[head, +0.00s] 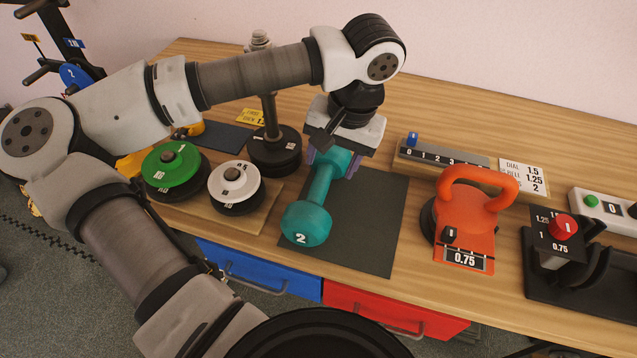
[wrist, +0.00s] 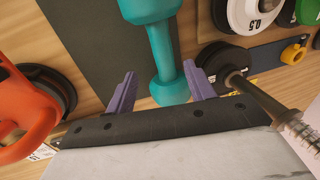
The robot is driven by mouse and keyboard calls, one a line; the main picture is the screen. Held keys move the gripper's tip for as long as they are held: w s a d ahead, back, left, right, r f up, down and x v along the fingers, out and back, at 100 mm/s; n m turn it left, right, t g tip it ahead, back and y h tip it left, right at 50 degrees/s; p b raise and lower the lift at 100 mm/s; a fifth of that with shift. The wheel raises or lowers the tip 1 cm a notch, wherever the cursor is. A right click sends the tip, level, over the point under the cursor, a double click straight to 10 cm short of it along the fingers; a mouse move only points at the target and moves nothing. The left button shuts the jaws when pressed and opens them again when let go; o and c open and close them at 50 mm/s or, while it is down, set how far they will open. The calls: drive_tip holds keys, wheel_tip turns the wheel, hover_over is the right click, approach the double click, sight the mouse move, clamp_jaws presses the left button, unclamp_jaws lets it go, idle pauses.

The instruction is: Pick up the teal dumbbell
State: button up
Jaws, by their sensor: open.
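The teal dumbbell (head: 306,222) lies on a dark mat (head: 378,235), its near end marked 2. Its handle runs away from me toward my gripper (head: 333,162). The gripper is over the dumbbell's far end and partly hides it. In the wrist view, the dumbbell (wrist: 162,48) extends up the picture between the two purple fingers of my gripper (wrist: 159,68). The fingers are spread, one on each side of the far end, with visible gaps. How far down they reach beside it is hard to tell.
Left of the mat stand a black post (head: 272,135), a white-topped weight (head: 234,182) and a green weight (head: 172,165). An orange kettlebell (head: 476,205) stands to the right. Farther right is a black stand with a red knob (head: 564,227). Blue and red drawers (head: 395,308) front the table.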

sight(320, 184)
drive_tip(key=f, duration=0.4)
drive_tip(key=shift+w+a+f, duration=0.1)
drive_tip(key=shift+a, duration=0.3)
drive_tip(key=shift+w+a+f+p, duration=0.1)
drive_tip(key=shift+a+f+p, duration=0.25)
drive_tip(key=shift+f, duration=0.5)
drive_tip(key=shift+w+a+f+p, duration=0.1)
drive_tip(key=shift+f+p, duration=0.4)
drive_tip(key=shift+f, duration=0.35)
drive_tip(key=shift+a+f+p, duration=0.25)
drive_tip(key=shift+f+p, duration=0.15)
drive_tip(key=shift+f, duration=0.45)
clamp_jaws()
drive_tip(key=shift+w+r, duration=0.1)
drive_tip(key=shift+r, duration=0.05)
